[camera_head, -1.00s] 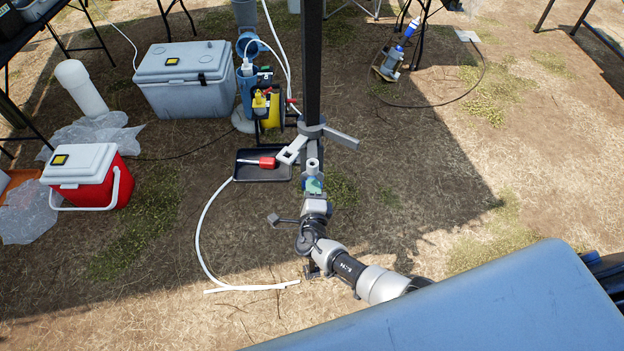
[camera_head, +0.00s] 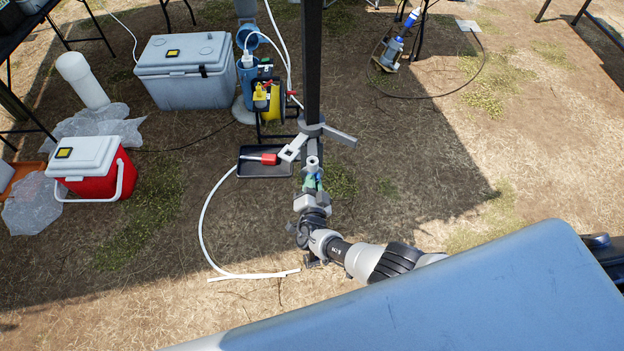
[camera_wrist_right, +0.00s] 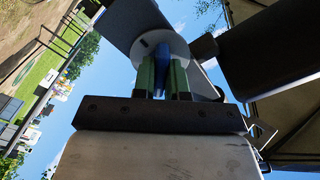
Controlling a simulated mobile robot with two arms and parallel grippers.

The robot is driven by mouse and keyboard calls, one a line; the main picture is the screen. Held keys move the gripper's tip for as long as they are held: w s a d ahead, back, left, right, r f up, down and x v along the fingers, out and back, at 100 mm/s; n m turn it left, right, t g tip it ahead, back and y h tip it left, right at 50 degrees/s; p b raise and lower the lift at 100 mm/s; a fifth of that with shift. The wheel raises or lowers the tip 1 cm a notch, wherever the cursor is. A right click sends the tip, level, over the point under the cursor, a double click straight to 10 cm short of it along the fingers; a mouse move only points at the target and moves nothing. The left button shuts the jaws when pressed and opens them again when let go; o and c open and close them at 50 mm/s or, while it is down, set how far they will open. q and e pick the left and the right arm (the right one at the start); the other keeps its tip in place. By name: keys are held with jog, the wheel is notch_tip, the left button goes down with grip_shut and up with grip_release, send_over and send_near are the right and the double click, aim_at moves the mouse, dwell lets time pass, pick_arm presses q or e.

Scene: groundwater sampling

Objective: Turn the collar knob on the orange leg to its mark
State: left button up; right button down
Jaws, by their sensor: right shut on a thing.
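A dark upright leg (camera_head: 312,70) stands in the head view, with a grey collar (camera_head: 313,128) around it. No orange shows on this leg. My right gripper (camera_head: 313,183) is just below the collar, its green fingers pointing up the picture. In the right wrist view the green fingers (camera_wrist_right: 163,78) are shut on a narrow blue knob grip (camera_wrist_right: 162,58). A pale round disc (camera_wrist_right: 159,42) sits beyond the fingertips. My left gripper is not in view.
A black tray (camera_head: 250,169) with a red-handled tool lies left of the leg. A white hose (camera_head: 204,222) curves over the ground. A grey cooler (camera_head: 178,92), a red cooler (camera_head: 110,177) and a yellow-and-blue pump set (camera_head: 266,100) stand further left. Ground to the right is mostly clear.

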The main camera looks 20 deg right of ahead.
jog(key=shift+n+p, duration=0.65)
jog(key=shift+n, duration=0.45)
jog(key=c, duration=1.1)
grip_release()
jog(key=shift+s, duration=0.1)
